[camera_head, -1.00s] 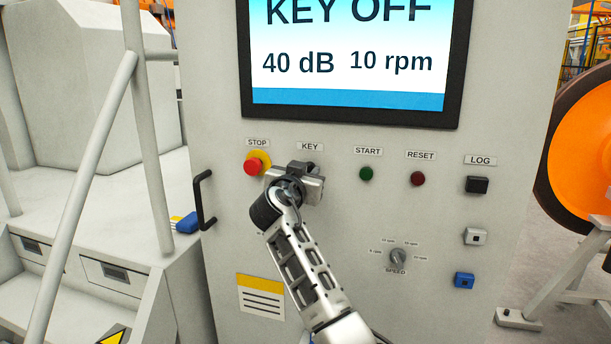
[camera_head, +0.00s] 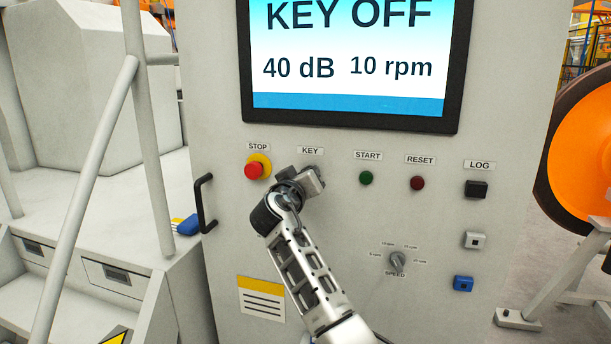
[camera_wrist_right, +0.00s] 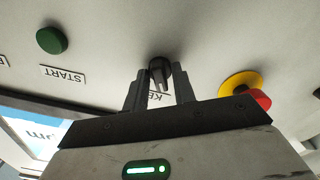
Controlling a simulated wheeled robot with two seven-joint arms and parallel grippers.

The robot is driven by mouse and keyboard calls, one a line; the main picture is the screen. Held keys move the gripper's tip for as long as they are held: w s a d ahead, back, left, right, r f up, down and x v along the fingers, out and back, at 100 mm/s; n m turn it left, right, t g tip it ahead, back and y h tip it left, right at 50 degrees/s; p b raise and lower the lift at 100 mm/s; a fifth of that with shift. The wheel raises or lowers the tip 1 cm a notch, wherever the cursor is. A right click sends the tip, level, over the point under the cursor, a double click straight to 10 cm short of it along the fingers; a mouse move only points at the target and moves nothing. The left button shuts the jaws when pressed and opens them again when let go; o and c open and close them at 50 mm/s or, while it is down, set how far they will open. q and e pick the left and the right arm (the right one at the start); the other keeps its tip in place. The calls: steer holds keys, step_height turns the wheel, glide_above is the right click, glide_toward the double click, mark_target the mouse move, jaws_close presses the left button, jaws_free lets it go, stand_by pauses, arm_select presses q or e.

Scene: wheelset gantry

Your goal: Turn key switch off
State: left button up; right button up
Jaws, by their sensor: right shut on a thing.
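The key switch is a black knob (camera_wrist_right: 159,71) on the grey panel, under the KEY label (camera_head: 310,151). In the head view my right gripper hides it. My right gripper (camera_head: 308,178) is at the panel, tilted, with its fingers on the key switch. In the right wrist view the two dark fingers (camera_wrist_right: 160,88) stand on either side of the knob and are shut on it. The screen (camera_head: 348,58) above reads KEY OFF, 40 dB, 10 rpm. My left gripper is not in view.
The red STOP button (camera_head: 254,171) on its yellow ring sits close left of my gripper. A green START button (camera_head: 366,178), a red RESET button (camera_head: 417,183) and a SPEED knob (camera_head: 397,258) lie to the right. A black handle (camera_head: 205,203) projects at the panel's left edge.

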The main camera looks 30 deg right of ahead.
stand_by(0.4)
steer(key=o, duration=0.6)
steer(key=shift+o, duration=0.5)
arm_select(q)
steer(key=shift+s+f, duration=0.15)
